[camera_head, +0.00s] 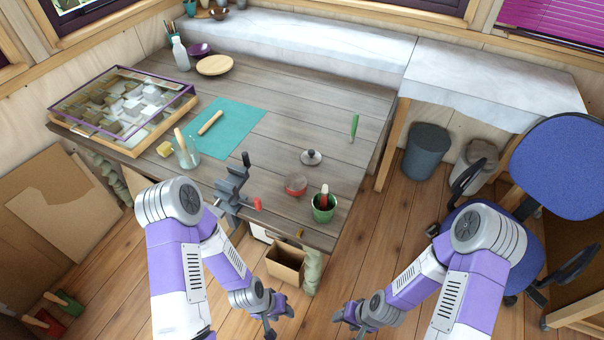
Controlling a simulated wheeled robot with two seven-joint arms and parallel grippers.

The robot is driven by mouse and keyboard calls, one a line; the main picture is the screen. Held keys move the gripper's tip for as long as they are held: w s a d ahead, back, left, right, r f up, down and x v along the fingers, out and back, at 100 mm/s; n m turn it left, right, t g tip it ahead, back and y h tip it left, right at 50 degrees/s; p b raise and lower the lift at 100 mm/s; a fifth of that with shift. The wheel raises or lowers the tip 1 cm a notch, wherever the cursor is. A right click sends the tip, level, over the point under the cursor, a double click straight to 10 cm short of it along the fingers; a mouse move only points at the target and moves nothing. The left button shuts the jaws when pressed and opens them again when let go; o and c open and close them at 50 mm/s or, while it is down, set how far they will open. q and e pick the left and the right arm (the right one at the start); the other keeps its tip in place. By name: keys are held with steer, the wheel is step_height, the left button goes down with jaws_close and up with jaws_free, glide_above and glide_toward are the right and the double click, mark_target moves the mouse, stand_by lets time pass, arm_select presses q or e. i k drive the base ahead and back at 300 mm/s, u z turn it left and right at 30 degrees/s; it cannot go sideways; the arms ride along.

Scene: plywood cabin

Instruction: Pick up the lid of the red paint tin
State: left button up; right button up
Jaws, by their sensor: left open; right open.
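A small red tin (295,187) stands near the front right of the wooden workbench (285,115). A round grey lid (311,158) with a dark knob lies on the bench just behind it, apart from the tin. Whether this lid belongs to the red tin I cannot tell. My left gripper (279,318) is open and empty, low in front of the bench. My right gripper (347,322) is open and empty, low and further right, beyond the bench's front edge.
A green pot (324,206) with tools stands right of the tin. A vise (235,188) with a red-ended handle is clamped at the front edge. A cardboard box (286,262) sits below. A green-handled tool (354,126) lies at right. A blue chair (560,165) stands right.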

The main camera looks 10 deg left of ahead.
mark_target(311, 157)
steer(key=u, duration=1.5)
steer(key=i, duration=0.7)
steer(key=z, duration=2.35)
